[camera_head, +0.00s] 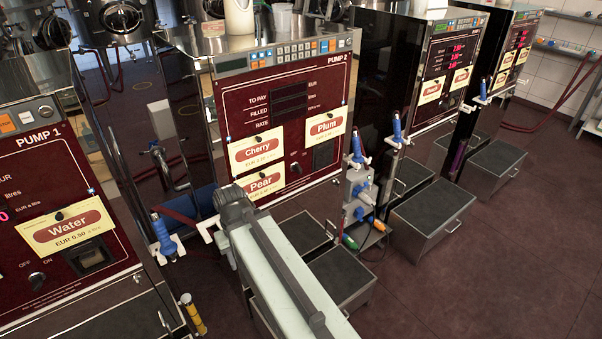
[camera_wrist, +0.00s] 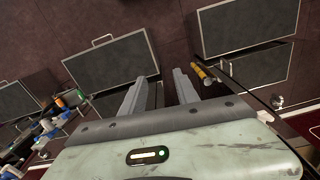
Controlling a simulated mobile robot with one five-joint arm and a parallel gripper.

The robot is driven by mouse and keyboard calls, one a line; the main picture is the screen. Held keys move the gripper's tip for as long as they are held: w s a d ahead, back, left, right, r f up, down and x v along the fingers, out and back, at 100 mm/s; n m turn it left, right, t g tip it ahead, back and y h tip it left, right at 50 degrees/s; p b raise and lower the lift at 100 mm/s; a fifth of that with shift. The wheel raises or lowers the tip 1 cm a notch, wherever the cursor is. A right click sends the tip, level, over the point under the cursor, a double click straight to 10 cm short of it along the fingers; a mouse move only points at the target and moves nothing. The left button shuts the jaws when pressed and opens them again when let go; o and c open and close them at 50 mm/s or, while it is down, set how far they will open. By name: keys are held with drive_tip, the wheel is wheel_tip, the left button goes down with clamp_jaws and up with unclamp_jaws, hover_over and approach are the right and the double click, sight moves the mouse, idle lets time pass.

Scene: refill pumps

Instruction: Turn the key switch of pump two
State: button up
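Pump two (camera_head: 287,78) stands in the middle of the head view, with a dark red front panel and "PUMP 2" at its top right. Its key switch is a small dark knob (camera_head: 295,167) low on the panel, between the Cherry label (camera_head: 256,152) and a dark square window (camera_head: 324,154). My arm rises in front of the panel's lower edge, partly covering the Pear label (camera_head: 264,184). My gripper (camera_wrist: 160,78) shows in the wrist view, its two grey fingers apart with nothing between them. It points at the floor and step boxes; the key switch is not in that view.
Pump one (camera_head: 50,210) stands at left with a Water label; more pumps stand at right. Blue-handled nozzles (camera_head: 162,235) and a grey post with cables (camera_head: 356,190) flank pump two. Dark step boxes (camera_head: 342,275) stand below. Open floor lies at right.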

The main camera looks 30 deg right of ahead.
drive_tip(key=w+d+f+t+y+b, duration=0.1)
drive_tip(key=w+d+t+y+b, duration=0.1)
drive_tip(key=w+d, duration=0.25)
drive_tip(key=n+t+h+b, duration=0.1)
drive_tip(key=t+b, duration=0.3)
drive_tip(key=t, duration=0.7)
approach(301, 170)
drive_tip(key=w, duration=0.2)
drive_tip(key=b+x, duration=0.1)
drive_tip(key=x, duration=0.4)
drive_tip(key=b+x, duration=0.1)
drive_tip(key=x, duration=0.2)
drive_tip(key=shift+s+a+f+b, duration=0.1)
drive_tip(key=shift+f+b, duration=0.25)
drive_tip(key=shift+f, duration=0.05)
clamp_jaws()
